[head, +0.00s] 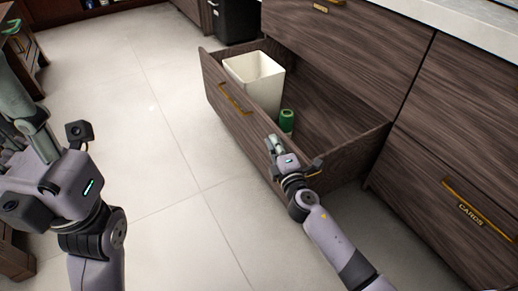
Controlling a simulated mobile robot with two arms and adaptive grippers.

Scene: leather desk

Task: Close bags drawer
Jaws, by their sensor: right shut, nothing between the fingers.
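The open drawer (222,95) is dark wood with a brass handle (235,98) on its front. It is pulled well out from the cabinet at the centre right. A white bin (256,78) and a green cylinder (287,120) stand inside it. My right gripper (272,145) is shut and empty, at the top edge of the drawer front near its near end. I cannot tell whether it touches the wood. My left gripper is at the left edge, with its fingers largely hidden, away from the drawer.
A closed drawer (440,160) labelled CARDS is at the right, below a pale countertop (465,22). A black bin (234,20) stands at the back. The tiled floor (150,110) left of the open drawer is clear. Wooden furniture (30,60) is at the far left.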

